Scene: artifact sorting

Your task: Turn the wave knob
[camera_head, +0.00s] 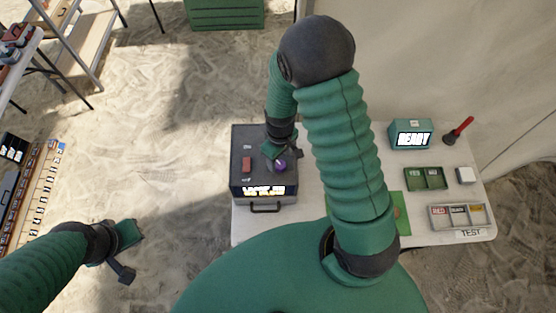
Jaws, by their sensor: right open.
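A dark box-shaped device (247,142) stands on the left part of the white table, with a lit text display (263,190) on its front and a handle below. A round purple knob (281,166) sits on its top face, which I take for the wave knob. My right gripper (279,155) is open and reaches down over the knob; the fingers partly hide it, and I cannot tell whether they touch it. My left gripper (126,253) hangs at the lower left over sand, fingers apart and empty.
A red piece (246,164) is on the device's top, left of the knob. The white table (312,190) also holds a READY box (409,135), a red-handled tool (459,130), a green tray (425,178) and a sorting tray (461,217). My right arm hides the table's middle.

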